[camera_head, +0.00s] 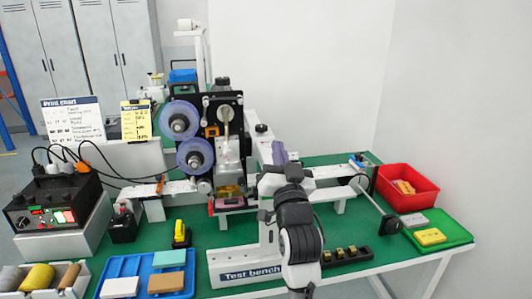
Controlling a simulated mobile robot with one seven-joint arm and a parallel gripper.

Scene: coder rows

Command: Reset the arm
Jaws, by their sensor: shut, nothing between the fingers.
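My white and black arm (299,235) rises from the bottom edge, right of centre, and is folded in front of the test bench.
The coder with two purple reels (180,120) stands behind, left of my arm. A red bin (407,187) and green tray (446,222) lie right. A blue tray (119,266), black power unit (54,207) and yellow-black tool (180,235) are left. Bare green table (335,222) shows right of my arm.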

